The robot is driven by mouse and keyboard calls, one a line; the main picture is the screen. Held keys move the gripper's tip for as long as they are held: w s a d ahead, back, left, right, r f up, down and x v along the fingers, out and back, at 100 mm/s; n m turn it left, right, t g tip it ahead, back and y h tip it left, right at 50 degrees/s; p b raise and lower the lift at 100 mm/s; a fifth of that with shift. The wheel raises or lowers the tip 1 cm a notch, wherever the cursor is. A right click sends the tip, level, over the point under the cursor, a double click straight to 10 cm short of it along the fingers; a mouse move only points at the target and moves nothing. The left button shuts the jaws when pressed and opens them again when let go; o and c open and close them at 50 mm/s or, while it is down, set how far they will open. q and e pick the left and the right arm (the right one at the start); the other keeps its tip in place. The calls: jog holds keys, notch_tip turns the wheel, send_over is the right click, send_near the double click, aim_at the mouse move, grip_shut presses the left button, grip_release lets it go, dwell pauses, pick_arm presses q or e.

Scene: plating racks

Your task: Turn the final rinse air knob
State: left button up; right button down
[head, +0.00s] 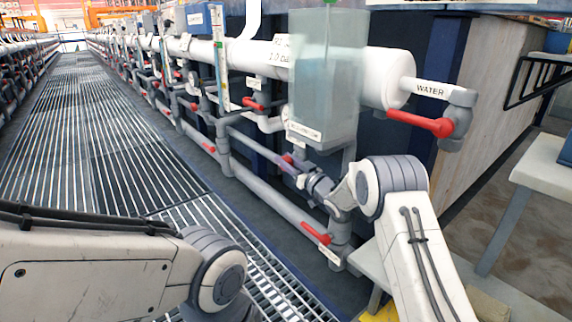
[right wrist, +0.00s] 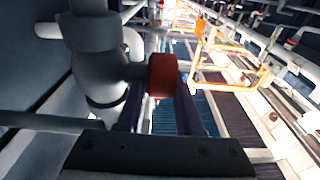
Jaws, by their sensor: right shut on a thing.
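A red knob (right wrist: 163,75) on a grey valve body (right wrist: 98,65) sits between the two dark fingers of my right gripper (right wrist: 160,105) in the right wrist view. The fingers are shut on the knob. In the head view the right gripper (head: 293,166) reaches left from my right arm to the pipework below the clear tank. A small part of the red knob (head: 287,158) shows at its fingertips. I cannot read a label for this knob. My left arm crosses the lower left, but its gripper is out of view.
A red lever (head: 421,122) is on the pipe marked WATER, right of the clear tank (head: 327,85). Another red lever (head: 316,233) sits low, below the right gripper. A grated walkway (head: 95,125) runs back on the left. A pale bench (head: 545,165) stands at right.

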jog(key=c, duration=0.6)
grip_release()
jog(key=shift+o, duration=0.2)
jog(key=p+v, duration=0.5)
jog(key=v, duration=0.5)
jog(key=shift+s, duration=0.25)
jog(key=shift+f, duration=0.1)
